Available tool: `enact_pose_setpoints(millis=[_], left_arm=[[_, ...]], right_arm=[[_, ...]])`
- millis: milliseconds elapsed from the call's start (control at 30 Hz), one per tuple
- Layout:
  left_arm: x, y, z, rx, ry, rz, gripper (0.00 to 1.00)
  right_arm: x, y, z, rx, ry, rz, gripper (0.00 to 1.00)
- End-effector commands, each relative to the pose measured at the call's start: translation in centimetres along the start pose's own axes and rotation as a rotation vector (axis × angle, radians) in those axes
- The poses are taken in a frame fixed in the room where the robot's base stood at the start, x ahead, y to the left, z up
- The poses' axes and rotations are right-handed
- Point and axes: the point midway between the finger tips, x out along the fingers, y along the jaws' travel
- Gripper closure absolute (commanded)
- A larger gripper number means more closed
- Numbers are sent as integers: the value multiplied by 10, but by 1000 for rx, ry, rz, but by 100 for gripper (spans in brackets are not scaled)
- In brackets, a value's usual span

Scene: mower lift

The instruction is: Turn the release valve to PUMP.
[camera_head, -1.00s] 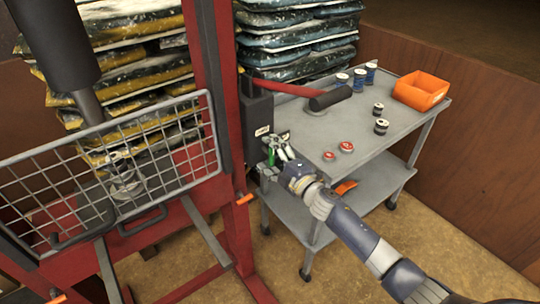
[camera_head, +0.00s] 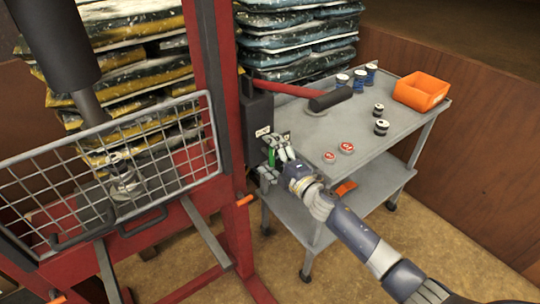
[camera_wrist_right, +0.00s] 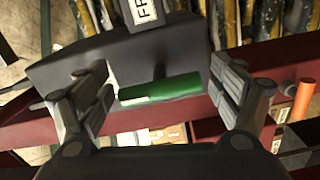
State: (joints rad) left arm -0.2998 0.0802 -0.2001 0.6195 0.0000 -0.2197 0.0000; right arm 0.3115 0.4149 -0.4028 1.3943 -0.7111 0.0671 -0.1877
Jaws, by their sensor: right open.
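The release valve shows as a green handle (camera_head: 271,157) low on the front of a black pump block (camera_head: 257,110) beside the red frame post. In the right wrist view the green handle (camera_wrist_right: 160,90) lies almost level across the space between my fingers. My right gripper (camera_head: 275,159) is at the handle, with its jaws open. In the wrist view its fingers (camera_wrist_right: 165,95) stand on either side of the handle, with gaps at both ends. A white label (camera_wrist_right: 140,12) above the handle is cut off, and its full word cannot be read. My left gripper is not seen.
A red pump lever (camera_head: 285,88) with a black grip reaches over the grey cart (camera_head: 335,120). The cart holds red-topped cans, spools and an orange bin (camera_head: 421,91). A wire mesh guard (camera_head: 110,170) and red frame (camera_head: 235,215) stand left.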

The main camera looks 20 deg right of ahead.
Motion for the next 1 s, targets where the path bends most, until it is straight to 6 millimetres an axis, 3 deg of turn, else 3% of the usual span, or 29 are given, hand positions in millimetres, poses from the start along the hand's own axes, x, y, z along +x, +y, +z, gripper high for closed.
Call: enact_pose_setpoints(millis=[267, 700, 1000], left_arm=[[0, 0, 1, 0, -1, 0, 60], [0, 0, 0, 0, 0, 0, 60], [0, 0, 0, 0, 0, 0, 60]], right_arm=[[-20, -2, 1, 0, -2, -3, 14], [-96, -1, 0, 0, 0, -2, 14], [-118, 0, 0, 0, 1, 0, 14]])
